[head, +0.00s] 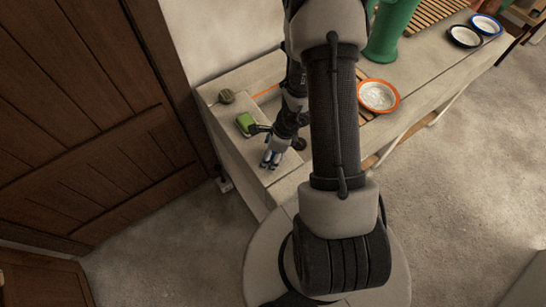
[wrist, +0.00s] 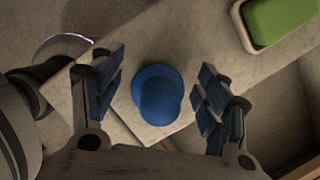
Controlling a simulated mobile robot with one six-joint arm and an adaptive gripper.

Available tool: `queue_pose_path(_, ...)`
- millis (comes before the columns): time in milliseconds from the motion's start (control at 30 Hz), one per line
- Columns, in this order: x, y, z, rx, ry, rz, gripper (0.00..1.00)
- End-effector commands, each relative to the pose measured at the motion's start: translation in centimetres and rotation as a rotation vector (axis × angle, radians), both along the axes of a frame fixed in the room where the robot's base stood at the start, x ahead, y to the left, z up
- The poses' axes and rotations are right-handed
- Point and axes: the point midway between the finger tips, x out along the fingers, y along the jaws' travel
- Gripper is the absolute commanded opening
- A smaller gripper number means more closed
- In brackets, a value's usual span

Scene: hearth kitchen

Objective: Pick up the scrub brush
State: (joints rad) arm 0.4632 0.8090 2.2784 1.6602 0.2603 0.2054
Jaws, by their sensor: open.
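The scrub brush (wrist: 158,93) appears in the wrist view as a blue round body with a knob-like top. It stands on the pale worktop between the two blue-padded fingers of my gripper (wrist: 161,86). My gripper is open, with a visible gap on each side of the brush. In the head view my gripper (head: 271,160) points down over the near left end of the worktop. There the brush is hard to tell apart from the blue finger pads.
A green sponge (head: 245,121) lies close to my gripper; in the wrist view the sponge (wrist: 281,20) sits in a pale dish. A small round olive thing (head: 226,96) is behind it. An orange-rimmed plate (head: 378,96) and a green vessel (head: 391,30) stand to the right.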

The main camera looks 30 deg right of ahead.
Motion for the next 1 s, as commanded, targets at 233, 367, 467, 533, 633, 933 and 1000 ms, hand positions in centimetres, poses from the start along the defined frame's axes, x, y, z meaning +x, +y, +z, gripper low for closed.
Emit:
queue_pose_path(233,0.15,0.1,-0.5,-0.001,-0.001,0.0,0.68)
queue_pose_path(367,0.15,0.1,-0.48,-0.001,-0.001,0.0,0.64)
queue_pose_path(467,0.14,0.09,-0.48,-0.001,-0.001,0.0,0.57)
queue_pose_path(533,0.14,0.09,-0.48,-0.001,-0.001,0.0,0.52)
queue_pose_path(633,0.14,0.09,-0.48,-0.001,-0.001,0.0,0.46)
queue_pose_path(933,0.13,0.09,-0.49,-0.001,-0.001,0.0,0.26)
queue_pose_path(1000,0.14,0.09,-0.49,-0.001,-0.001,0.0,0.22)
